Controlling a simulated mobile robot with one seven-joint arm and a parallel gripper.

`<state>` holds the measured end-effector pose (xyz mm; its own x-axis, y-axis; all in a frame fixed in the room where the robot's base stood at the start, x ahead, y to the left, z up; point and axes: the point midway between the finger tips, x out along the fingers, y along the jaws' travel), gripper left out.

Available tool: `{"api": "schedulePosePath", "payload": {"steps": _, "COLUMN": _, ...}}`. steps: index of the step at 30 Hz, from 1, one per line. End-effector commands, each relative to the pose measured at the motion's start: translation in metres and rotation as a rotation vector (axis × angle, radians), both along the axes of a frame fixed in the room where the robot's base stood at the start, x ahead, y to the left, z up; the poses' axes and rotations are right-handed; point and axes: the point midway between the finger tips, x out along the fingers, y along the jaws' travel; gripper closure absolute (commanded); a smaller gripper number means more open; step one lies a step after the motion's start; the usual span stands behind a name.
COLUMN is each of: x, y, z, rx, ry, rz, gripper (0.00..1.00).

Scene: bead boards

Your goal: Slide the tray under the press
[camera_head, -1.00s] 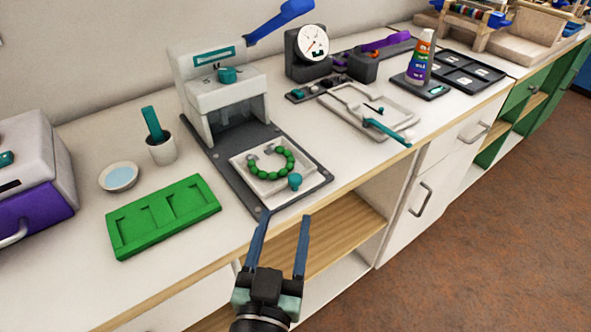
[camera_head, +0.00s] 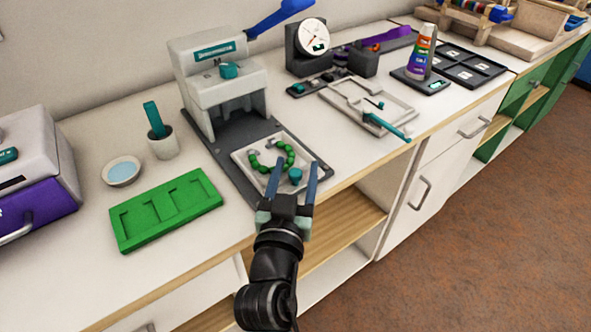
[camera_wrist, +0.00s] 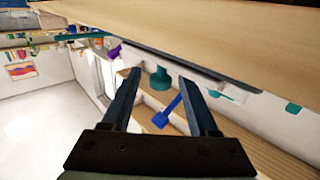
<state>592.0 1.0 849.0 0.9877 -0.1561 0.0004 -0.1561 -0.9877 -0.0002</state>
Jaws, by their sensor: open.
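A white tray (camera_head: 241,161) lies on the dark grey base plate (camera_head: 218,153) in front of the press (camera_head: 228,93). The grey press has a raised blue lever (camera_head: 280,16). A string of green beads (camera_head: 290,157) curves on the tray. A teal knob (camera_head: 295,175) stands at the tray's front side. My gripper (camera_head: 295,167) is open, its two blue fingers at the tray's front, with the knob showing between them. In the wrist view a teal knob (camera_wrist: 160,78) also shows between the fingertips. Whether the fingers touch it cannot be told.
A green board (camera_head: 165,207) lies left of the press plate, beside a cup (camera_head: 164,146) and a small dish (camera_head: 121,171). A white frame with a teal handle (camera_head: 387,127) lies to the right. The counter's wooden front edge is close under my gripper.

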Motion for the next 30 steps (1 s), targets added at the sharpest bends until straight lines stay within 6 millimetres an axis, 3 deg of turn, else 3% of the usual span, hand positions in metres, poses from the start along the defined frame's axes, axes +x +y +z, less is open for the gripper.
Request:
{"api": "schedulePosePath", "payload": {"steps": 2, "x": -0.0002, "y": 0.0, "z": -0.0001, "rx": 0.0, "ry": 0.0, "rz": 0.0, "gripper": 0.45}}
{"api": "schedulePosePath", "payload": {"steps": 11, "x": -0.0004, "y": 0.0002, "z": -0.0001, "rx": 0.0, "ry": 0.0, "rz": 0.0, "gripper": 0.99}}
{"api": "schedulePosePath", "payload": {"steps": 30, "x": -0.0005, "y": 0.0003, "z": -0.0003, "rx": 0.0, "ry": 0.001, "rz": 0.0, "gripper": 1.0}}
